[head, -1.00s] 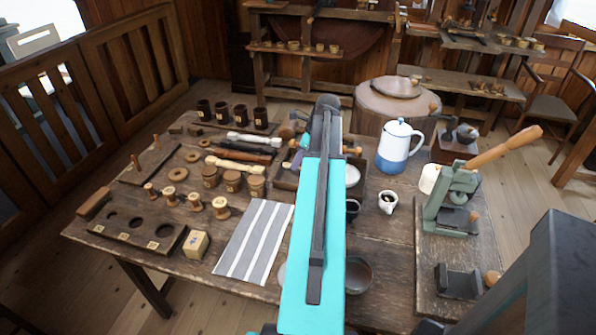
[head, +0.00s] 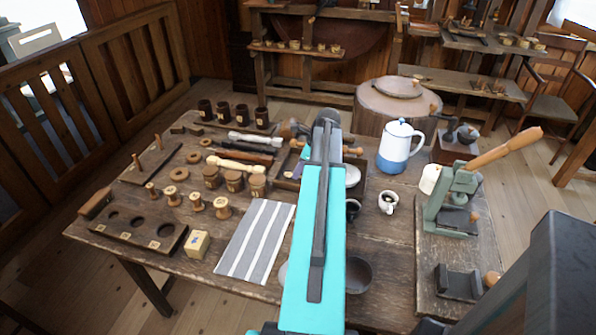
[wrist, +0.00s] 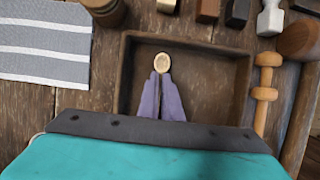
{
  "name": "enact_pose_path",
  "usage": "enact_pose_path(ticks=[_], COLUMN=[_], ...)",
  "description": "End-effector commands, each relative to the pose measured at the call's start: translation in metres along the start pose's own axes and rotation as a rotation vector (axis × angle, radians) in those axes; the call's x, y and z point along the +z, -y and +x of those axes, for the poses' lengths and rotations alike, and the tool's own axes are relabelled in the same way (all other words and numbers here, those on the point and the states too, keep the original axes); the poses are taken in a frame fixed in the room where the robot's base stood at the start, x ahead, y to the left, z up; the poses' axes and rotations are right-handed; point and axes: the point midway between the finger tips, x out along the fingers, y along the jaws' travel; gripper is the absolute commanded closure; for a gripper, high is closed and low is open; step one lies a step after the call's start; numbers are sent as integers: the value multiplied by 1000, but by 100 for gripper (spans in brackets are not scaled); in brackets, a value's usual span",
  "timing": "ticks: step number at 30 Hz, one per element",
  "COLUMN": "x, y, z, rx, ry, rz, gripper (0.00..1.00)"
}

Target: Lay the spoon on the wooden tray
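The wooden tray (wrist: 215,85) is a shallow dark box with raised walls, seen under my gripper in the wrist view. My gripper (wrist: 162,76) has two purple fingers close together over the left part of the tray. A pale, oval wooden end, which looks like part of the spoon (wrist: 162,62), shows at the fingertips. The rest of the spoon is hidden. Whether it touches the tray floor cannot be told.
A striped cloth (head: 256,240) lies left of my arm. A turned wooden piece (wrist: 265,90) and a mallet head (wrist: 299,40) lie right of the tray. A dark bowl (head: 358,274), small white cup (head: 388,202), blue-white jug (head: 399,147) and green press (head: 455,195) stand to the right.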

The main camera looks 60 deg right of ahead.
Motion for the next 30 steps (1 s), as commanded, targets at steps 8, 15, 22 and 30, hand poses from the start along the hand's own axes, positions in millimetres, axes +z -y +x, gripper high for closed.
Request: enact_pose_path(ticks=[8, 15, 22, 30], x=[0, 0, 0, 1], y=[0, -1, 0, 0], z=[0, 3, 3, -2], rx=[0, 0, 0, 0], ry=[0, 0, 0, 0], rz=[0, -2, -2, -2], gripper=[100, 78, 77, 77])
